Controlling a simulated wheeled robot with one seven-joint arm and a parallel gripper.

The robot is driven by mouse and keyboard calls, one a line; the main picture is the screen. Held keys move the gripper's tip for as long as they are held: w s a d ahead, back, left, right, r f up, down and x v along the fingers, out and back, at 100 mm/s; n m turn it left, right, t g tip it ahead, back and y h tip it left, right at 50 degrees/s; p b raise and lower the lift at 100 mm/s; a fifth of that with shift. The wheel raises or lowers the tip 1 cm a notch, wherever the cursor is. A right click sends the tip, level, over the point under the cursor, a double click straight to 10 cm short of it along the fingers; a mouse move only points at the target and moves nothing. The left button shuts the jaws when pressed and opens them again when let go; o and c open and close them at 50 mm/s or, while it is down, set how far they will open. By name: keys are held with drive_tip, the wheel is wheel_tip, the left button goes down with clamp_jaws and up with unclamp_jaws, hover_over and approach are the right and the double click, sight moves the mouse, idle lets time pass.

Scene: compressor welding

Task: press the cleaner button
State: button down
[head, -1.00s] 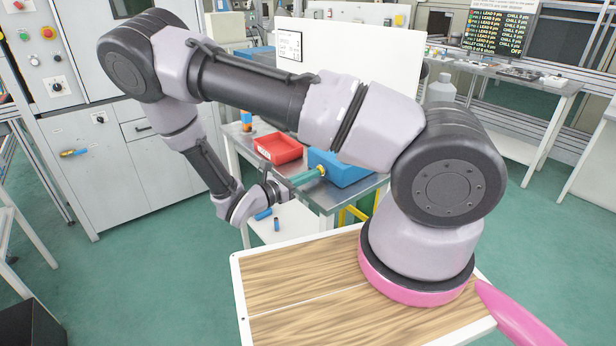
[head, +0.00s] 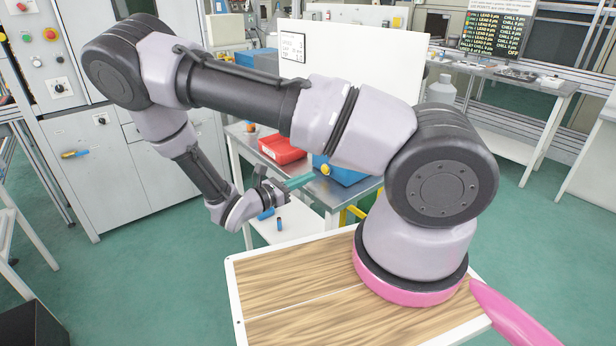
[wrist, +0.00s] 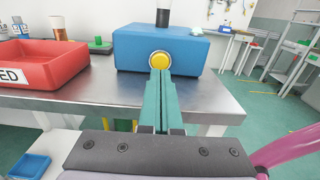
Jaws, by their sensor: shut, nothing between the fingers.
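The blue box (wrist: 160,47) stands on the metal table, with a round yellow button (wrist: 159,61) on its near face. In the wrist view, the green fingers of my gripper (wrist: 159,76) are shut with nothing between them. Their tips point at the button and overlap its lower part. In the head view, the gripper (head: 312,177) is just left of the yellow button (head: 325,169), with a small gap between tips and button. The blue box (head: 346,166) is partly hidden behind my arm. Whether the button is pushed in cannot be seen.
A red tray (wrist: 42,64) stands left of the box on the metal table (wrist: 210,93). A black and white cylinder (wrist: 163,12) rises above the box. A green block (wrist: 99,45) sits between tray and box. Blue items lie on the lower shelf (head: 288,229).

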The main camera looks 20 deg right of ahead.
drive_tip(key=v, duration=0.9)
drive_tip(key=shift+a, duration=0.35)
drive_tip(key=shift+s, duration=0.1)
drive_tip(key=s+d+r+m+y, duration=0.3)
drive_tip(key=r+m+y, duration=0.3)
drive_tip(key=r, duration=0.7)
drive_tip(key=s+d+r+m+t+y, duration=0.1)
drive_tip(key=s+d+r+m+y, duration=0.2)
drive_tip(key=r+m+y, duration=0.3)
drive_tip(key=s+d+r+m+y, duration=0.3)
drive_tip(key=r+m+y, duration=0.4)
drive_tip(key=r+m, duration=0.7)
wheel_tip(320, 180, up, 7)
drive_tip(key=shift+s+d+f, duration=0.15)
drive_tip(key=shift+s+d, duration=0.25)
drive_tip(key=shift+s, duration=0.45)
